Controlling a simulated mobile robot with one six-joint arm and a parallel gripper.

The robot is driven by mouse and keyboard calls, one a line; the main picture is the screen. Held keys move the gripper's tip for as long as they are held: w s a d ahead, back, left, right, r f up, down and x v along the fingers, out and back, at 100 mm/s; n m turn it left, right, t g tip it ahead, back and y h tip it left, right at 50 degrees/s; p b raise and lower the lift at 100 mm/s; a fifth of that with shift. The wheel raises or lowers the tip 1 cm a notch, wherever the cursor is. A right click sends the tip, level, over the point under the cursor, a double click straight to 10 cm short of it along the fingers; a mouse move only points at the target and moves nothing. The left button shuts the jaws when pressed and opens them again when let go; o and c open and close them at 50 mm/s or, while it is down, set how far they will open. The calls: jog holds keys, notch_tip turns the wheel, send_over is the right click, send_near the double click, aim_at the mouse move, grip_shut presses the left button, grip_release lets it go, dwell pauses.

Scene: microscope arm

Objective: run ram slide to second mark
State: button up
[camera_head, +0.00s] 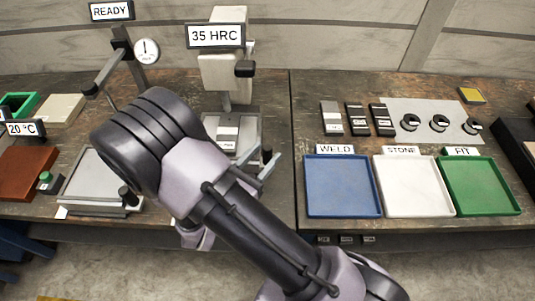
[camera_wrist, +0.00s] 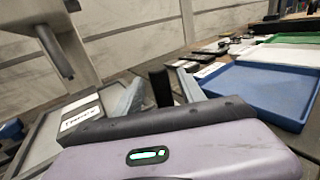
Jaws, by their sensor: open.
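The tester under the 35 HRC sign (camera_head: 215,36) has a pale head (camera_head: 222,72) with a black knob on its right side (camera_head: 244,69). Below it, a grey labelled block (camera_head: 228,130) sits on a grey tray-like base; the block also shows in the wrist view (camera_wrist: 82,114). A black upright handle (camera_head: 266,153) stands at the base's right side. My gripper (camera_head: 258,170) is open there, partly hidden by my arm. In the wrist view the handle (camera_wrist: 160,88) appears between the two grey fingers; I cannot tell whether they touch it. No slide marks can be made out.
Blue WELD (camera_head: 342,187), white STONE (camera_head: 412,187) and green FIT (camera_head: 481,187) trays stand right. Several dark blocks and rings lie behind them. A dial gauge stand (camera_head: 120,58) and another plate with a black knob (camera_head: 127,195) are left. My arm covers the bench's front middle.

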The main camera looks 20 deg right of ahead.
jog(key=shift+x, duration=0.9)
grip_shut()
dwell(0.8)
